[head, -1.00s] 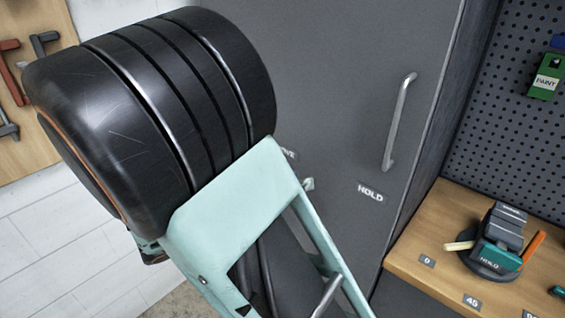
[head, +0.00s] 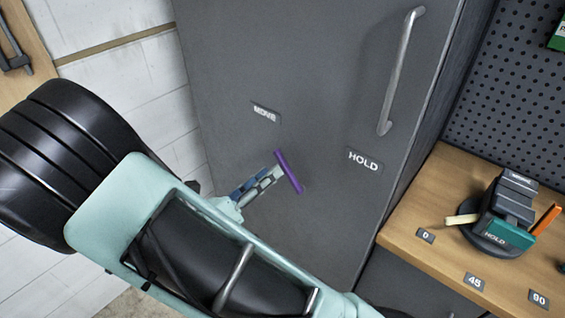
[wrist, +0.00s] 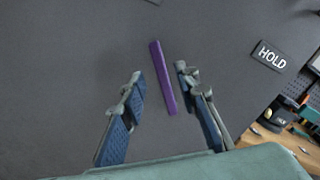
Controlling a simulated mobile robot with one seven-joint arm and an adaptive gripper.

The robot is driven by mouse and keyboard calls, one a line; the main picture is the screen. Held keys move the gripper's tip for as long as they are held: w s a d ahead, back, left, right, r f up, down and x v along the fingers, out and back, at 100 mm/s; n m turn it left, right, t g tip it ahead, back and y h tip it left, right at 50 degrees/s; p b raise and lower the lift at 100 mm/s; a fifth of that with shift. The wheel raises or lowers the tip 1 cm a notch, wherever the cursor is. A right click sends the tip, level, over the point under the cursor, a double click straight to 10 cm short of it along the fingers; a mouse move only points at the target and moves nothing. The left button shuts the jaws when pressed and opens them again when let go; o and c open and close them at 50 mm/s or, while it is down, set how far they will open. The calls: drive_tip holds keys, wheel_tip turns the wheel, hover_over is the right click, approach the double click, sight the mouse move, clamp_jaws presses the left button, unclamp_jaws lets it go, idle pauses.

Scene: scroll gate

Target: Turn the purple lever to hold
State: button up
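The purple lever (head: 288,172) is a thin bar on the front of the grey cabinet (head: 310,60). It slants between the MOVE label (head: 265,113) at its upper left and the HOLD label (head: 364,160) at its right. In the wrist view the purple lever (wrist: 162,78) lies between and just beyond my two blue-padded fingertips. My gripper (wrist: 159,74) is open, with a visible gap on each side of the lever. In the head view my gripper (head: 268,183) is right at the lever's left side. I cannot tell how deep the lever sits between the fingers.
A long metal handle (head: 402,72) stands on the cabinet at upper right. A wooden shelf (head: 408,222) at the right bears a dark device (head: 502,215) with a teal HOLD label, beside number labels. My arm covers the lower left.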

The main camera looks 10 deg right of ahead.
sight(281, 164)
drive_tip(key=x, duration=0.6)
drive_tip(key=shift+a, duration=0.1)
drive_tip(key=shift+c, duration=0.6)
clamp_jaws()
